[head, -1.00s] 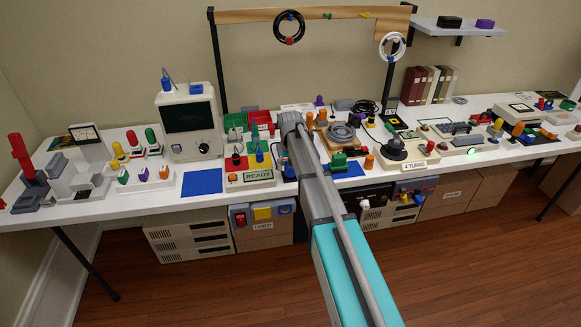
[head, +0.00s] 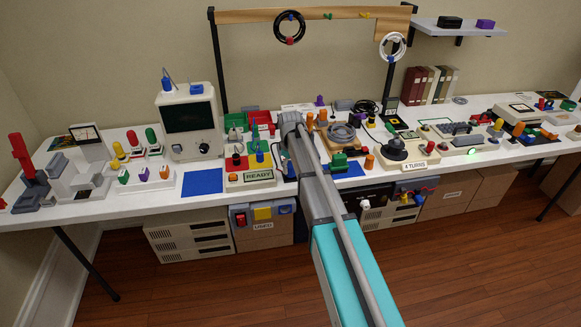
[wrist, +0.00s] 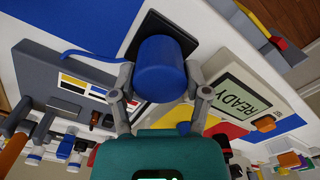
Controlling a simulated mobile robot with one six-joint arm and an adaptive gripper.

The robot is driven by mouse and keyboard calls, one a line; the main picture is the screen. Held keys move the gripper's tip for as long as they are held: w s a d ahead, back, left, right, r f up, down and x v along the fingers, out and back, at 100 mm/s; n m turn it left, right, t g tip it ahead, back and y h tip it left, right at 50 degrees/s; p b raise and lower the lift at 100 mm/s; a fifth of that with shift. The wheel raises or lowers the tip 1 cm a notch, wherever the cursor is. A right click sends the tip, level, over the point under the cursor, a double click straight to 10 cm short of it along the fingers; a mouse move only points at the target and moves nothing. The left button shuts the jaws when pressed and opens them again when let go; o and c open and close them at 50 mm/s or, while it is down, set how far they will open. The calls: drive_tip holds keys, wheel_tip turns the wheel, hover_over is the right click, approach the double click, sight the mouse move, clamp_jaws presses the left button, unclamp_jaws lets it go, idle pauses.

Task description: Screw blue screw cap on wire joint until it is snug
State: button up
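The blue screw cap (wrist: 160,72) stands over a black base (wrist: 152,28) in the wrist view. A thin blue wire (wrist: 92,56) runs out to the left from beside the cap. The wire joint itself is hidden under the cap, so its seating cannot be seen. My gripper (wrist: 160,76) has one finger on each side of the cap, and both fingertips appear to touch it. In the head view my arm covers the gripper and most of this spot.
The panel with the READY display (wrist: 244,98) lies close to the right of my gripper in the wrist view. A grey unit (wrist: 52,80) lies close on the left. The white table (head: 120,205) is crowded, with a bare blue mat (head: 202,181) left of the panel.

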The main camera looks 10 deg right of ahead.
sight(290, 164)
drive_tip(key=c, duration=0.4)
drive_tip(key=o, duration=1.2)
drive_tip(key=shift+c, duration=0.7)
drive_tip(key=shift+m, duration=0.6)
wheel_tip(290, 164, up, 9)
drive_tip(key=p, duration=0.9)
drive_tip(key=shift+f+b, duration=0.3)
wheel_tip(290, 164, down, 9)
drive_tip(key=b, duration=0.8)
drive_tip(key=shift+r, duration=0.2)
